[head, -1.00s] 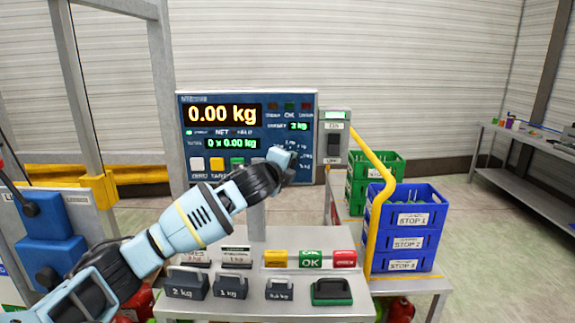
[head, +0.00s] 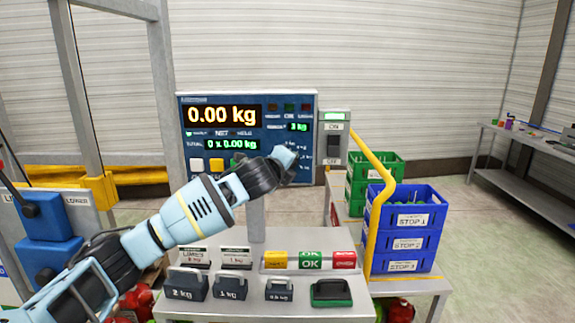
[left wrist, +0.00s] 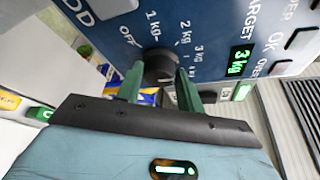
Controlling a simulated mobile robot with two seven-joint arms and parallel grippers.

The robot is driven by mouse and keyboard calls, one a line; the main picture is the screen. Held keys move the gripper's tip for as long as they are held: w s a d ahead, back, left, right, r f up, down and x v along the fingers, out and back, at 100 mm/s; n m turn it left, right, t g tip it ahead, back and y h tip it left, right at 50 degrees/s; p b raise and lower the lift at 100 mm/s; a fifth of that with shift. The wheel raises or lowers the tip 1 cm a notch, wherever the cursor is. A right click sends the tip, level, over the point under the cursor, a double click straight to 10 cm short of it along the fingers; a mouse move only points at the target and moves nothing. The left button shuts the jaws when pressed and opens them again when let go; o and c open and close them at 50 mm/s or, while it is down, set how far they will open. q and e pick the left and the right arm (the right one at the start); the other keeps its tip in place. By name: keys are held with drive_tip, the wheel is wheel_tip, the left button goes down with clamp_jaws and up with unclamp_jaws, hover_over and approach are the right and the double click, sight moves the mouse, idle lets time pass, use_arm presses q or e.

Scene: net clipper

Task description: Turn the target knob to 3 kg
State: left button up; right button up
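The target knob (left wrist: 160,64) is a dark round knob on the blue scale panel (left wrist: 105,35), with OFF, 1 kg, 2 kg and 3 kg printed around it. My left gripper (left wrist: 160,78) has its two green fingers on either side of the knob, close against it with no clear gap. The knob's pointer is hard to make out. The green target display (left wrist: 239,62) reads 3 kg. In the head view my left gripper (head: 286,158) reaches the lower right of the panel (head: 225,97) and hides the knob. My right gripper is not in view.
The main display (head: 222,115) reads 0.00 kg. Coloured buttons (head: 216,165) line the panel bottom. Below, weights (head: 187,285) stand on a bench (head: 300,245). A grey ON/OFF switch box (head: 334,140) and yellow rail (head: 372,155) are right of the panel. Blue crates (head: 407,240) stand further right.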

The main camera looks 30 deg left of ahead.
use_arm(q)
drive_tip(key=o, duration=0.4)
drive_tip(key=shift+w+a+r, duration=0.15)
drive_tip(key=shift+a+r, duration=0.1)
drive_tip(key=shift+r, duration=0.1)
drive_tip(key=shift+c, duration=0.2)
drive_tip(key=f+v, duration=0.1)
drive_tip(key=v, duration=0.6)
drive_tip(key=shift+s+r, duration=0.2)
drive_tip(key=shift+s, duration=0.1)
drive_tip(key=s+d+f+n+g+h, duration=0.1)
drive_tip(key=s+d+f+n+h, duration=0.3)
drive_tip(key=f, duration=0.6)
drive_tip(key=s+d+f+g, duration=0.1)
drive_tip(key=d+f, duration=0.5)
drive_tip(key=f, duration=0.4)
drive_tip(key=s+d+f+n+g+h, duration=0.1)
drive_tip(key=s+d+f+n+h, duration=0.3)
drive_tip(key=f, duration=0.6)
drive_tip(key=s+d+f+n+g+y, duration=0.1)
drive_tip(key=s+f+n, duration=0.4)
drive_tip(key=s+f, duration=0.5)
drive_tip(key=s+d+f+n+g+y, duration=0.1)
drive_tip(key=s+d+f+n, duration=0.3)
drive_tip(key=s+f, duration=0.6)
drive_tip(key=s+n+y, duration=0.1)
drive_tip(key=s+n, duration=0.1)
drive_tip(key=s, duration=0.6)
drive_tip(key=shift+f+g, duration=0.25)
drive_tip(key=shift+g, duration=0.15)
